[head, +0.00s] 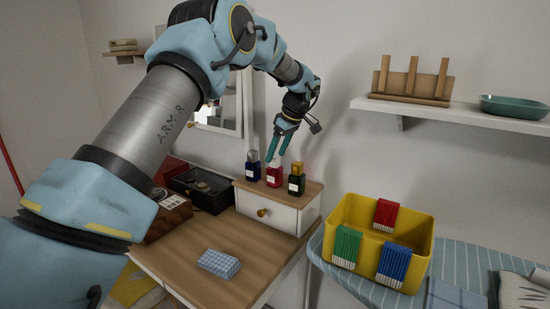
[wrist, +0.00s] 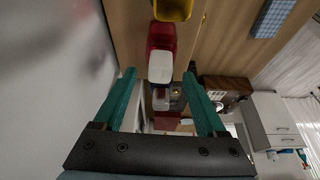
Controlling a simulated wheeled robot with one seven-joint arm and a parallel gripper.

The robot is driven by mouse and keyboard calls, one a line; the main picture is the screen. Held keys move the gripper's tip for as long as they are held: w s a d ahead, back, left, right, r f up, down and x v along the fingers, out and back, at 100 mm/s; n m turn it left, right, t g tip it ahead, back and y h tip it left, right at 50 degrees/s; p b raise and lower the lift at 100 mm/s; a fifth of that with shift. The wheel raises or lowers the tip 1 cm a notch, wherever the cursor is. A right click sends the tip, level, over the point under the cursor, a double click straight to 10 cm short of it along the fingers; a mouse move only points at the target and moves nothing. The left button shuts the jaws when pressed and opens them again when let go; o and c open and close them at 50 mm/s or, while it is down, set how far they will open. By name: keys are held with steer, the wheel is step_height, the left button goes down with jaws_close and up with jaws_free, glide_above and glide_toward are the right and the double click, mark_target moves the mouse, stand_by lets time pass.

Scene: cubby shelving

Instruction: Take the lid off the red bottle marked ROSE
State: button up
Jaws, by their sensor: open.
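The red bottle (head: 274,179) stands upright between two others on a small drawer box; its pale label is too small to read. Its white lid (wrist: 160,66) is on it in the wrist view, with the red body (wrist: 162,36) behind. My gripper (head: 277,157) points down just above the red bottle, teal fingers apart and empty. In the wrist view the lid lies around the line between the fingertips (wrist: 159,73); I cannot tell whether either finger touches it. In the head view the fingers partly hide the lid.
A dark blue bottle (head: 252,170) stands close on the left, and a dark green bottle with a gold lid (head: 296,182) close on the right. The drawer box (head: 284,213) sits on a wooden table by the wall. A yellow bin (head: 345,212) is at right.

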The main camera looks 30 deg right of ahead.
steer(key=shift+w+f, duration=0.15)
steer(key=shift+f, duration=0.25)
jaws_close()
stand_by(0.4)
